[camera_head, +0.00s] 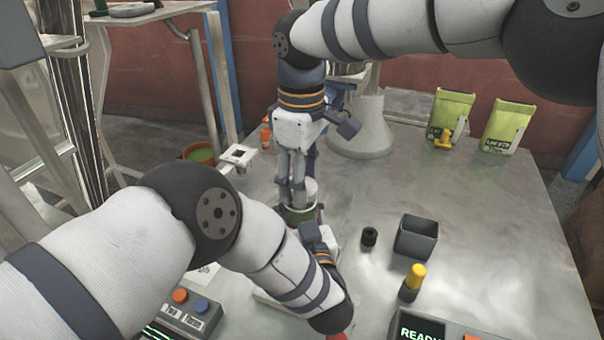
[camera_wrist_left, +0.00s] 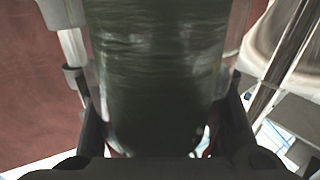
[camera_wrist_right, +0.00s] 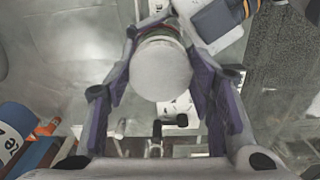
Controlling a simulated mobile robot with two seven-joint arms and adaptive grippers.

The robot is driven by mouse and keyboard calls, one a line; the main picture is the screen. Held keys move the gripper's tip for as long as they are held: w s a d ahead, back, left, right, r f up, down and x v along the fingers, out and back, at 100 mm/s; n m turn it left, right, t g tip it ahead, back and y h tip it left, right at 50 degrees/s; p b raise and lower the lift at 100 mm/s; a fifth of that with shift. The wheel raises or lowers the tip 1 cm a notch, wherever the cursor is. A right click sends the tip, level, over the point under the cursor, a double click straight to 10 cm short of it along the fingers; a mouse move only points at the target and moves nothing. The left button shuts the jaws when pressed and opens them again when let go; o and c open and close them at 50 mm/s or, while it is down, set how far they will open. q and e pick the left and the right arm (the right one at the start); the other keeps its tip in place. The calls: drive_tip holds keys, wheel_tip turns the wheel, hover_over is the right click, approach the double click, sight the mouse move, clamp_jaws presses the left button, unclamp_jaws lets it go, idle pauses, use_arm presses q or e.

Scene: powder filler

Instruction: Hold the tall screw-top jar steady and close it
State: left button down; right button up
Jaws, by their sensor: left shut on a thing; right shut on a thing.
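The tall jar is dark green (camera_head: 301,215) and stands upright near the middle of the table, partly hidden by my arms. It fills the middle of the left wrist view (camera_wrist_left: 155,75). My left gripper (camera_wrist_left: 155,100) is shut around the jar's body; in the head view my left forearm hides most of it. The white round lid (camera_wrist_right: 161,68) is at the jar's top. My right gripper (camera_head: 299,188) points down from above, shut on the lid, with a finger on either side in the right wrist view. Whether the lid is seated on its thread cannot be told.
Right of the jar stand a black cap (camera_head: 369,237), a dark grey bin (camera_head: 416,240) and a yellow-topped bottle (camera_head: 412,283). Two green bags (camera_head: 452,111) (camera_head: 507,126) are at the back right. A button panel (camera_head: 181,310) is at the front left.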

drive_tip(key=shift+f, duration=0.65)
drive_tip(key=m, duration=0.7)
drive_tip(key=shift+s, duration=0.1)
drive_tip(key=m, duration=0.4)
drive_tip(key=shift+a, duration=0.1)
drive_tip(key=m, duration=0.3)
drive_tip(key=shift+m, duration=0.4)
drive_tip(key=m, duration=0.5)
drive_tip(key=shift+a, duration=0.1)
drive_tip(key=o, duration=0.8)
